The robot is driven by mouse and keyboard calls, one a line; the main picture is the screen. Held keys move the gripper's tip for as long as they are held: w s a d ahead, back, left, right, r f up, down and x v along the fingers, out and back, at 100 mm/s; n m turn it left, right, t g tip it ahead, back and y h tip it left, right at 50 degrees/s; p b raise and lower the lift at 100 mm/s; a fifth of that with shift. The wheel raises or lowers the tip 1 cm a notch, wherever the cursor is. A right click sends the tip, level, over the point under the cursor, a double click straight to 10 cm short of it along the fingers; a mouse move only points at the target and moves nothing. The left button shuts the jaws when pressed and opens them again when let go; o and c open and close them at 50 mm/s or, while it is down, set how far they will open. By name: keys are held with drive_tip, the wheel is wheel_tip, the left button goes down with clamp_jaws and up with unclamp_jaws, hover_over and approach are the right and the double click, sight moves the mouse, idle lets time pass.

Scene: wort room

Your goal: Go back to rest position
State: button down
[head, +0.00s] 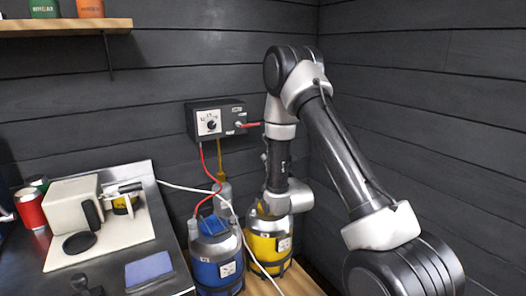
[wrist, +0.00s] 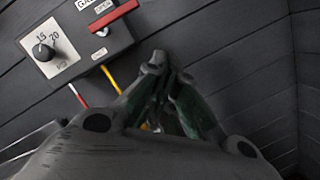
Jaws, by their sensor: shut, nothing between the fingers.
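My gripper (wrist: 163,68) shows in the wrist view with its dark fingers together and nothing held between them. It appears just below and to the right of the grey control box (wrist: 75,35), apart from it as far as I can tell. In the head view my arm rises, bends at the top and comes down in front of the wall, and the gripper is mostly hidden there. The control box (head: 208,121) is on the wall, with a dial and a red lever (head: 250,124). The lever also shows in the wrist view (wrist: 113,16).
A blue tank (head: 215,255) and a yellow tank (head: 268,246) stand below the box, close to my wrist. Red and yellow hoses run down from the box. A steel counter (head: 165,275) with a white board, a red cup (head: 30,208) and other items is at left. A shelf (head: 60,27) is above.

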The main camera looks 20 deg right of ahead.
drive_tip(key=shift+s+d+f, duration=0.15)
drive_tip(key=shift+s, duration=0.4)
drive_tip(key=s+d+r+m+g, duration=0.2)
drive_tip(key=s+r+m+g, duration=0.5)
drive_tip(key=r+m, duration=0.55)
drive_tip(key=s+r+m+g, duration=0.1)
drive_tip(key=s+m+g, duration=0.3)
drive_tip(key=s, duration=1.3)
drive_tip(key=s+d+r+m+g, duration=0.1)
drive_tip(key=s+m+g, duration=0.3)
drive_tip(key=s+m, duration=0.7)
drive_tip(key=s, duration=0.6)
drive_tip(key=shift+s+d+g+h, duration=0.2)
drive_tip(key=shift+s+g+h, duration=0.1)
drive_tip(key=shift+g, duration=0.1)
